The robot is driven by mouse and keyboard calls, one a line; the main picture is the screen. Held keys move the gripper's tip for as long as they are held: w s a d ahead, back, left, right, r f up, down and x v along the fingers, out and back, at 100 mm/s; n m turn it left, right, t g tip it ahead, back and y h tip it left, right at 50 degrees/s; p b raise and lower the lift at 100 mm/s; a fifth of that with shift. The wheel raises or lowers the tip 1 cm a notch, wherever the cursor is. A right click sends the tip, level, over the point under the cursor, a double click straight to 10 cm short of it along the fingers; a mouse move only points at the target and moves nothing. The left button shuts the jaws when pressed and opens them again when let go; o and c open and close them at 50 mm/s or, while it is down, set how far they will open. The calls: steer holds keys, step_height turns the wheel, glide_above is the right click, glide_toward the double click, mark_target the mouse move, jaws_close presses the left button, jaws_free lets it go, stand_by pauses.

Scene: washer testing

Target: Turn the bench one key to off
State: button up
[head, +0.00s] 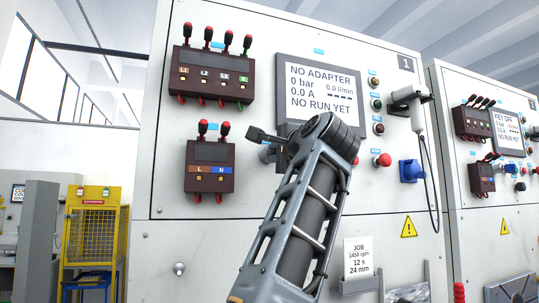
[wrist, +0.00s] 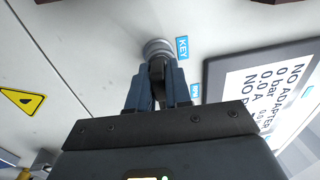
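The bench one key switch shows in the wrist view as a round metal collar (wrist: 157,48) beside a blue KEY label (wrist: 182,48). A dark key (wrist: 157,68) stands out from the collar. My gripper (wrist: 158,76) has its two blue-grey fingers on either side of this key, and they look closed on it. In the head view my arm reaches up across bench one, and the switch (head: 267,154) is mostly hidden behind my gripper (head: 264,138). The bench one display (head: 320,82) reads "NO ADAPTER", 0 bar and 0.0 A.
Dark terminal boxes with red-capped plugs, upper (head: 212,75) and lower (head: 209,166), sit left of the switch. A red button (head: 382,160), a blue socket (head: 411,171) and a hanging grey handset (head: 408,97) are to the right. Bench two (head: 490,190) reads "KEY OFF".

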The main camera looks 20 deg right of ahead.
jaws_close()
steer(key=shift+d+n, duration=0.2)
steer(key=shift+n, duration=0.7)
steer(key=shift+a+n+y, duration=0.15)
steer(key=shift+n+y, duration=0.15)
steer(key=shift+n, duration=0.8)
steer(key=shift+d+n+p, duration=0.25)
steer(key=shift+n+p, duration=0.05)
steer(key=shift+n, duration=0.9)
steer(key=shift+a+n+y, duration=0.15)
steer(key=shift+n+y, duration=0.25)
steer(key=shift+n, duration=0.4)
